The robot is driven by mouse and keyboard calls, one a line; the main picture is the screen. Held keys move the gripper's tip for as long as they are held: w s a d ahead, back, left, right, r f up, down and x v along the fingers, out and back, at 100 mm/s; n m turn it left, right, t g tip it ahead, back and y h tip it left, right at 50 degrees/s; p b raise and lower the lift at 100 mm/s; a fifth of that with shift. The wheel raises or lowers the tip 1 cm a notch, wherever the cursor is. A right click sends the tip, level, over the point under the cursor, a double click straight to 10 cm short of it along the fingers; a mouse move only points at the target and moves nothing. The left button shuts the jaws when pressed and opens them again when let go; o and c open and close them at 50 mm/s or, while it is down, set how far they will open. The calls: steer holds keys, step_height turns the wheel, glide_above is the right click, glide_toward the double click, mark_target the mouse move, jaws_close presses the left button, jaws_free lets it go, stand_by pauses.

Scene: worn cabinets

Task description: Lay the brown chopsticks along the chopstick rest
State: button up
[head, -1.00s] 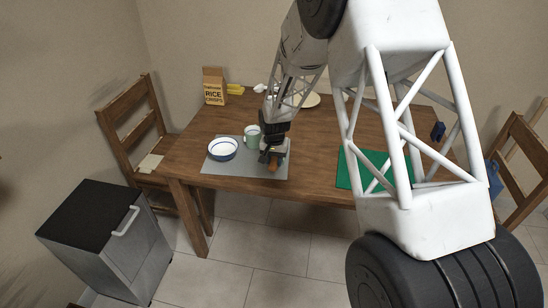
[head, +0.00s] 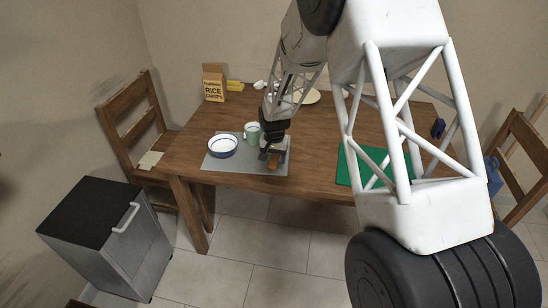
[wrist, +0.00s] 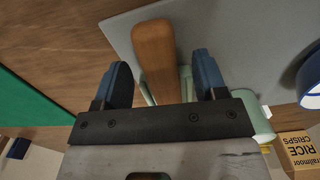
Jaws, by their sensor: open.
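A brown wooden piece (wrist: 153,45), which I take for the brown chopsticks, lies between my gripper's fingers in the wrist view. In the head view its end (head: 273,162) shows just below the gripper, over the grey placemat (head: 215,166). My gripper (wrist: 162,72) is open, with a blue fingertip apart from the brown piece on each side. It also shows in the head view (head: 272,153), low at the placemat's right part. Pale green parts show beside and behind the brown piece. I cannot tell whether they are the chopstick rest or the mug.
A white bowl with a blue rim (head: 222,146) and a green mug (head: 252,132) stand left of my gripper. A Rice Crisps box (head: 213,84) stands at the table's back left. A green mat (head: 375,160) lies to the right. Bare wood (head: 315,145) lies between the mats.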

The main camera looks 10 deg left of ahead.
steer(key=shift+r, duration=0.1)
steer(key=shift+r, duration=3.8)
steer(key=shift+r, duration=0.1)
